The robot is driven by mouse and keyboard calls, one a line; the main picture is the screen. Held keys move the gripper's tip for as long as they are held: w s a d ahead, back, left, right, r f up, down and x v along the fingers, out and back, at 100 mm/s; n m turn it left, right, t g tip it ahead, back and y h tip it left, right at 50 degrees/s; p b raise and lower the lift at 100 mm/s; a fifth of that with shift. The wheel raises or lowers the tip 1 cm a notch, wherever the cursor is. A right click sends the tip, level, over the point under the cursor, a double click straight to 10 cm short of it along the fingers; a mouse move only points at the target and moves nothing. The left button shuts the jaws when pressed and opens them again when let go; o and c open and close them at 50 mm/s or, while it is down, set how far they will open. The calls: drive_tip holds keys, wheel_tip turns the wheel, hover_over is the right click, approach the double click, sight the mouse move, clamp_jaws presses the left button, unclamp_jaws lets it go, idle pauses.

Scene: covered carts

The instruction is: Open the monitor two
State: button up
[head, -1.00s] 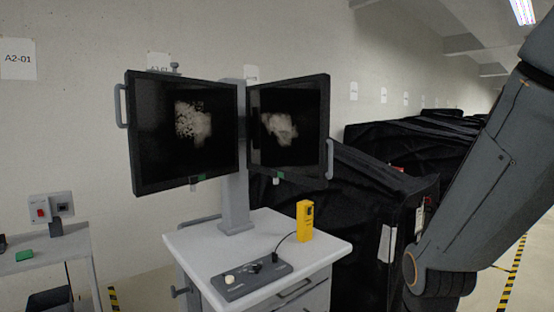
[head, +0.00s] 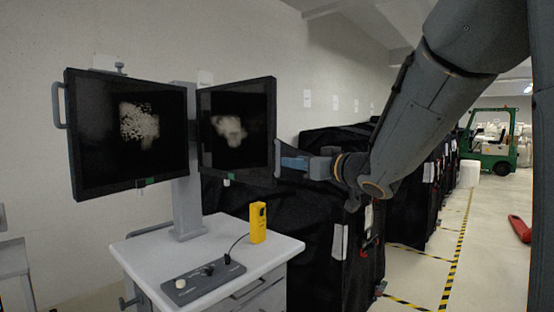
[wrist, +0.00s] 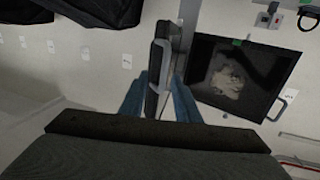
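Two black monitors hang on a grey post above a white cart; no number marking them can be read. The left monitor (head: 128,130) also shows in the wrist view (wrist: 235,80). My gripper (head: 293,163) reaches in from the right, at the right monitor's handle. In the wrist view its blue fingers (wrist: 158,98) are apart, one on each side of the handle (wrist: 155,70) and the monitor's thin edge. Contact with the handle cannot be told.
The white cart (head: 285,248) carries a yellow device (head: 258,222) and a grey control panel (head: 204,283). Black covered carts (head: 320,205) stand behind and below my arm. A green forklift (head: 490,140) is far off at right, across open floor.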

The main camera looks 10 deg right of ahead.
sight(279, 155)
drive_tip(key=shift+n+y, duration=0.3)
drive_tip(key=shift+y, duration=0.2)
drive_tip(key=x, duration=0.2)
drive_tip(key=p+x, duration=0.1)
drive_tip(key=x, duration=0.2)
drive_tip(key=r+x, duration=0.1)
drive_tip(key=x, duration=0.1)
drive_tip(key=shift+w+a+p, duration=0.2)
drive_tip(key=shift+a+p, duration=0.15)
drive_tip(key=shift+a, duration=0.1)
clamp_jaws()
